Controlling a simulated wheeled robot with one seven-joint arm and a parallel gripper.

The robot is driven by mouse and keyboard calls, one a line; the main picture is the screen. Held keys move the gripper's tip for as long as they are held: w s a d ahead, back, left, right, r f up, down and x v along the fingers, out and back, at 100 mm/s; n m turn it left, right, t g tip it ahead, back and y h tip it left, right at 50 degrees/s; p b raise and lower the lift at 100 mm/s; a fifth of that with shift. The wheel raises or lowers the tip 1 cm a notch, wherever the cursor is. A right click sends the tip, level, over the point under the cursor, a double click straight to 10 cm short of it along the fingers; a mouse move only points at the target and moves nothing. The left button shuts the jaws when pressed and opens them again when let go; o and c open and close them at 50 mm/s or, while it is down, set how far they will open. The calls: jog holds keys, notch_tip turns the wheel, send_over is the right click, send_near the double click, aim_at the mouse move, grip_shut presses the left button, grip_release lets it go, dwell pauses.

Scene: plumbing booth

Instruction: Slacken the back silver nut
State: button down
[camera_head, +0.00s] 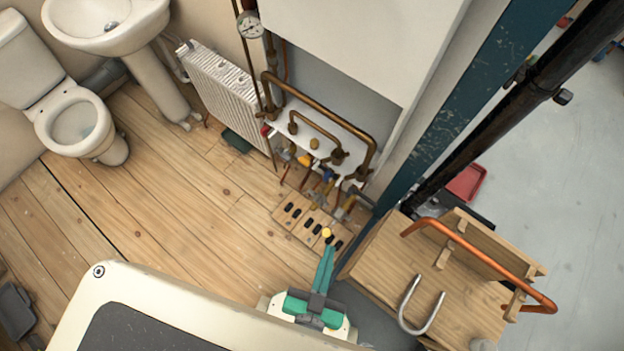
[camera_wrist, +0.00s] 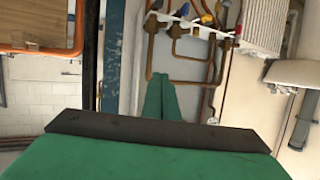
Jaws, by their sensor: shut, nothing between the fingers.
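My gripper (camera_head: 326,247) has long green fingers, shut and empty, pointing toward the pipework in the head view. In the wrist view the fingers (camera_wrist: 160,77) are together below the pipes, touching nothing that I can make out. Copper pipes (camera_head: 320,110) with brass fittings stand on a white panel against the wall. Several small valves and fittings, with a yellow handle (camera_head: 304,160) and a blue handle (camera_head: 327,175), sit along its lower edge. They show at the top of the wrist view (camera_wrist: 205,18). I cannot pick out the back silver nut; it is too small or hidden.
A slotted wooden board (camera_head: 290,228) lies below the valves. A wooden bench (camera_head: 450,280) with an orange pipe (camera_head: 485,258) stands at right, beyond a blue post (camera_head: 440,125). A radiator (camera_head: 222,92) is left of the pipes. The wooden floor (camera_head: 170,220) is mostly clear.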

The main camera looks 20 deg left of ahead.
jog(key=w+a+f+m+g+y, duration=0.1)
jog(key=w+a+f+g, duration=0.1)
jog(key=w+f, duration=0.35)
jog(key=w+a+f+g, duration=0.1)
jog(key=w+f, duration=0.1)
jog(key=f, duration=0.6)
jog(key=m+g+h, duration=0.2)
jog(key=m+g, duration=0.1)
jog(key=g, duration=0.5)
send_over(310, 190)
jog(key=s, duration=0.1)
jog(key=f, duration=2.3)
jog(key=shift+s+d, duration=0.2)
jog(key=shift+d, duration=0.05)
jog(key=shift+a+f, duration=0.1)
jog(key=shift+f, duration=0.4)
jog(key=shift+w, duration=0.1)
jog(key=shift+a+f, duration=0.15)
jog(key=shift+a, duration=0.15)
